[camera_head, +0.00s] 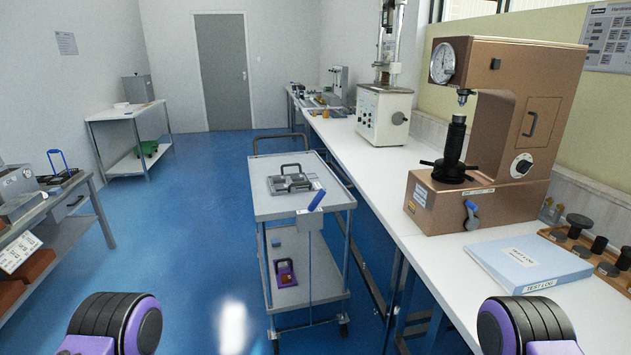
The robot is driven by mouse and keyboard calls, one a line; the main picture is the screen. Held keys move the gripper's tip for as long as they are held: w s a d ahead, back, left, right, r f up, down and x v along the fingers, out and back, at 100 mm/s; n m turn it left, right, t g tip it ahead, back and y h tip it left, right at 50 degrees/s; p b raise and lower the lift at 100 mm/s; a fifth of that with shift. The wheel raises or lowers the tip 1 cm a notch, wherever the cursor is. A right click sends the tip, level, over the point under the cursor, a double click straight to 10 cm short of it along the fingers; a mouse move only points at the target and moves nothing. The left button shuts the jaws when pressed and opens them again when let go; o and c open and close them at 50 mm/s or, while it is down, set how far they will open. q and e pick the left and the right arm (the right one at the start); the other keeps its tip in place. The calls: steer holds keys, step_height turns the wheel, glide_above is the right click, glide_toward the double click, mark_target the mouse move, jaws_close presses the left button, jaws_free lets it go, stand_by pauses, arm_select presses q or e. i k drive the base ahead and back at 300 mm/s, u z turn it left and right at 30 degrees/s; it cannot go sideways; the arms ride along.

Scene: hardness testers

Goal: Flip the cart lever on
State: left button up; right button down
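The cart (262,205) is a light grey two-shelf trolley in the middle of the room. The cart lever (316,200) has a blue grip and sits at the front edge of the cart top, above a grey upright plate. Its grip leans up and to the right. Black and purple parts of my own arms show at the bottom left and bottom right corners. Neither gripper's fingers are in view, and nothing of mine touches the lever.
A grey handled plate (290,180) lies on the cart top, and a purple-framed item (286,273) is on its lower shelf. Right of the cart, a long white bench (425,255) holds a bronze hardness tester (540,120) and a blue-white binder (528,262). Blue floor (190,235) is clear at left.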

mark_target(312, 207)
steer(key=u, duration=0.15)
steer(key=i, duration=1.4)
steer(key=u, duration=0.15)
